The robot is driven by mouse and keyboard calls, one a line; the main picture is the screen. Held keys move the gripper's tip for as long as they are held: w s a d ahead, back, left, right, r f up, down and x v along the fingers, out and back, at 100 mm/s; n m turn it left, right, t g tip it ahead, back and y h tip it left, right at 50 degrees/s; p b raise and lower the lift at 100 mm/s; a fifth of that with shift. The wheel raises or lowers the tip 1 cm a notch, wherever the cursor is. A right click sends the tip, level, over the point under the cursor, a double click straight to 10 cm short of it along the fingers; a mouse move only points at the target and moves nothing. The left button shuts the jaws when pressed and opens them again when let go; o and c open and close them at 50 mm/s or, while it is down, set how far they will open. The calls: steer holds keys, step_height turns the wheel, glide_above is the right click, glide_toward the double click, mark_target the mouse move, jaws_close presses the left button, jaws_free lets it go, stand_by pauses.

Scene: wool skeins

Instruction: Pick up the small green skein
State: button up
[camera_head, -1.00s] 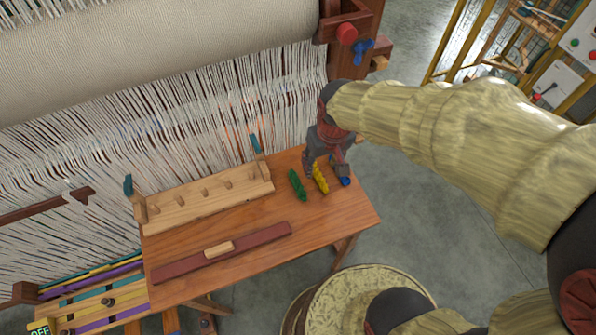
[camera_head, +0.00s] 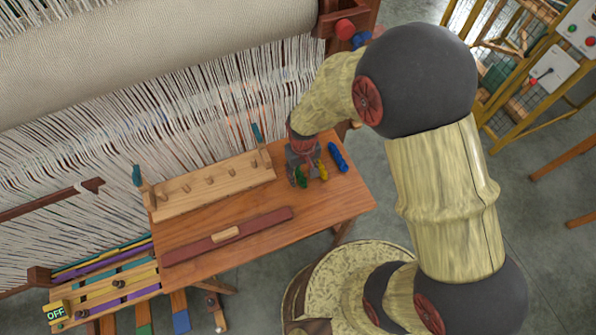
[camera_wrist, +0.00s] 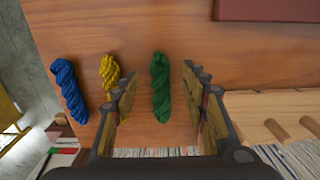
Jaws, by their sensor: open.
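The small green skein (camera_wrist: 160,88) lies on the wooden table, between the two open fingers of my gripper (camera_wrist: 160,100) in the wrist view. The fingers stand apart on either side of it, with table showing between each finger and the skein. In the head view the green skein (camera_head: 300,177) is partly covered by my gripper (camera_head: 305,172), which is above the right end of the table. A yellow skein (camera_wrist: 109,72) lies beside the left finger, which hides part of it. A blue skein (camera_wrist: 69,90) lies farther left.
A pegged wooden rack (camera_head: 212,187) stands along the table's back edge, close to the right finger in the wrist view. A dark red bar (camera_head: 185,248) lies along the table front (camera_head: 330,205). The loom's white threads (camera_head: 120,130) rise behind.

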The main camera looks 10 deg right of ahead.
step_height(320, 180, down, 2)
steer(key=shift+f, duration=0.1)
steer(key=shift+c, duration=0.4)
steer(key=c, duration=0.9)
steer(key=shift+c, duration=0.2)
